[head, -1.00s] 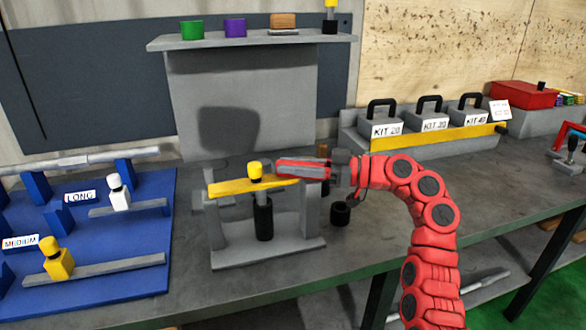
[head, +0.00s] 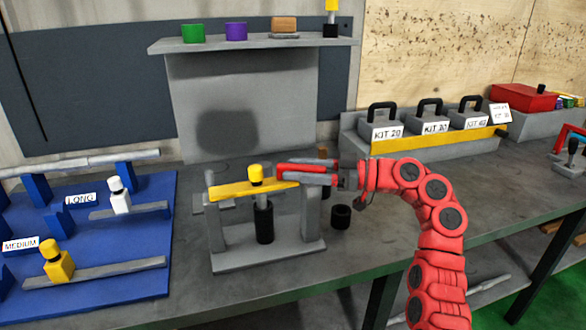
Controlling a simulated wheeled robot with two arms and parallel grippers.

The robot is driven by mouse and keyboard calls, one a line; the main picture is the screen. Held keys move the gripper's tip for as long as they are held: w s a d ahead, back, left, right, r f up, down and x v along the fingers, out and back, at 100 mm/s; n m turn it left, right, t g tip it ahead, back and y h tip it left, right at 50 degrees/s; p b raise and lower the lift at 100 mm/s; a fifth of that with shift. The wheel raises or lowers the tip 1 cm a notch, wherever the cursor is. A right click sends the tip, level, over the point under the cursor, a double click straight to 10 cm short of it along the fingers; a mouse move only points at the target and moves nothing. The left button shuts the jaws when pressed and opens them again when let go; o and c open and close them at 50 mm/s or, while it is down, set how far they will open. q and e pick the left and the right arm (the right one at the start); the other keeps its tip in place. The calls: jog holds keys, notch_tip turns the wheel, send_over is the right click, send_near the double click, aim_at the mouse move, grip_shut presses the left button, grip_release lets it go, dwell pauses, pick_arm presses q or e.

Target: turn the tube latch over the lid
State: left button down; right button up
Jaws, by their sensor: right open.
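A grey stand (head: 268,256) on the bench carries a flat yellow bar (head: 228,189) across its top, which I take to be the latch. A yellow knob (head: 256,173) stands upright at the bar's middle. A black cylinder (head: 264,224) is under the bar, inside the stand. My right gripper (head: 280,173) comes in from the right, roughly level, with its red fingers apart. Its fingertips are by the bar's right part, close to the knob; I cannot tell whether they touch the bar. No lid is clearly recognisable. My left gripper is not in view.
A small black cup (head: 340,217) stands right of the stand. A blue board (head: 120,285) with bars and knobs lies at left. Kit boxes (head: 430,126) stand behind at right. A shelf (head: 240,41) with small items is above.

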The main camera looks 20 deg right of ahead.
jog(key=v, duration=1.6)
jog(key=shift+p, duration=0.45)
